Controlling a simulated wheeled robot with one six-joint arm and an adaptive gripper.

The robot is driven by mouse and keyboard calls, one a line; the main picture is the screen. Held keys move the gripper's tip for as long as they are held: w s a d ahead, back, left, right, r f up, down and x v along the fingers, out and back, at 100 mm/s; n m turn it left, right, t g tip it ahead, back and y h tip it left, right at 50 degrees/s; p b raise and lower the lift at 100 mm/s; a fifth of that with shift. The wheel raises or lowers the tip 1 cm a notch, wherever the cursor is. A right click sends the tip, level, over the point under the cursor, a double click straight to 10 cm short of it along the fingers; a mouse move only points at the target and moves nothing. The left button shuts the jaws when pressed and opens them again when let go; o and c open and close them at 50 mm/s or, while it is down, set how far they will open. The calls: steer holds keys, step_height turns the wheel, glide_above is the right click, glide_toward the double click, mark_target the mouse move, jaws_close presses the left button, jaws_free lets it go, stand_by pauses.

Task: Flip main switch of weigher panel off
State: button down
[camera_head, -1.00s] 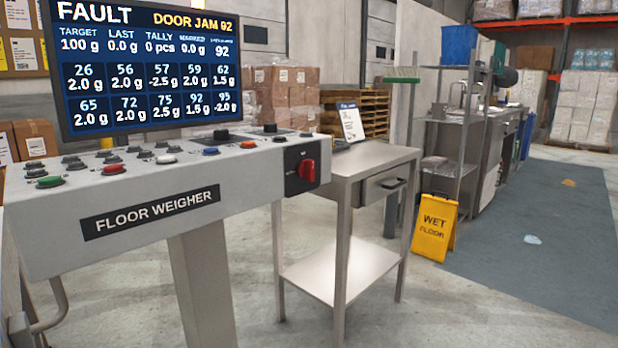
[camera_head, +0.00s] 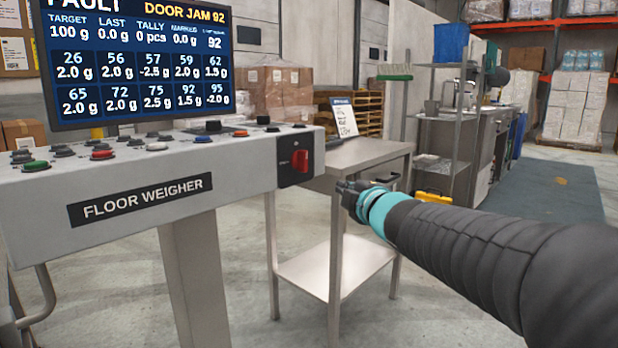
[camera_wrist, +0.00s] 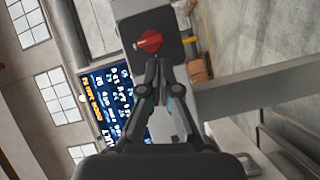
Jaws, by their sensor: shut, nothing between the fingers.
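The weigher panel (camera_head: 240,160) is a grey sloped console labelled "FLOOR WEIGHER". Its main switch (camera_head: 300,160) is a red rotary knob on a black plate at the right end of the front face. The knob (camera_wrist: 149,41) also shows in the wrist view, just beyond the fingertips. My gripper (camera_head: 345,190) is to the right of the switch in the head view, in front of the steel table. In the wrist view my gripper (camera_wrist: 158,64) is shut and empty, its fingertips pointing at the knob. Whether they touch it I cannot tell.
A screen (camera_head: 140,55) above the console reads "FAULT" and "DOOR JAM 92". Several buttons line the console top, including a green one (camera_head: 36,166) and a red one (camera_head: 102,155). A steel table (camera_head: 375,160) stands right of the console. A yellow wet-floor sign (camera_head: 432,197) is partly hidden behind my arm.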

mark_target(302, 161)
steer(key=w+a+n+g+y, duration=0.1)
steer(key=a+n+y, duration=0.3)
steer(key=a+n, duration=0.1)
steer(key=shift+w+a+n+g, duration=0.3)
steer(key=shift+w+a, duration=0.05)
steer(key=shift+a, duration=0.55)
steer(key=x, duration=1)
steer(key=shift+a, duration=0.1)
steer(key=shift+w+d+r+p, duration=0.1)
steer(key=shift+w+d+p, duration=0.5)
steer(key=shift+w+d, duration=0.7)
steer(key=shift+w, duration=0.2)
steer(key=shift+f+b, duration=0.3)
steer(key=shift+b, duration=0.2)
